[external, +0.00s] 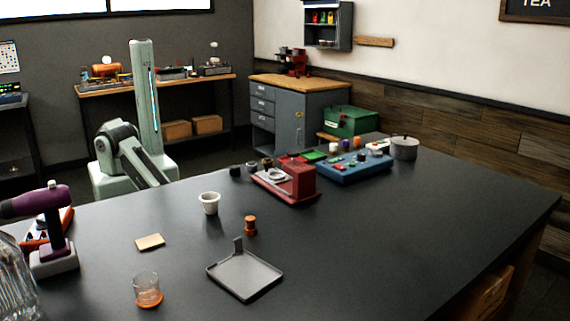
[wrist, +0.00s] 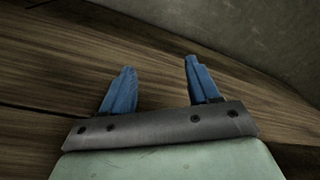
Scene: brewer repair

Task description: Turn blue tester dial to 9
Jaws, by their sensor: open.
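The blue tester (external: 352,170) is a flat blue box on the far right part of the black table in the external view. Small knobs and coloured parts sit on its top. They are too small to tell which is the dial or what number it points to. My gripper (wrist: 160,66) shows in the wrist view with two blue fingers spread apart and nothing between them. Wood-grain boards lie beyond the fingers. The tester is not in the wrist view. In the external view my arm is behind the table's left edge, far from the tester, and the gripper is hidden.
A red machine (external: 293,181) stands just left of the tester, with small dark parts beside it. A metal pot (external: 404,148) is right of it. A white cup (external: 209,203), an orange part (external: 250,226) and a grey tray (external: 246,277) stand nearer. The right table top is clear.

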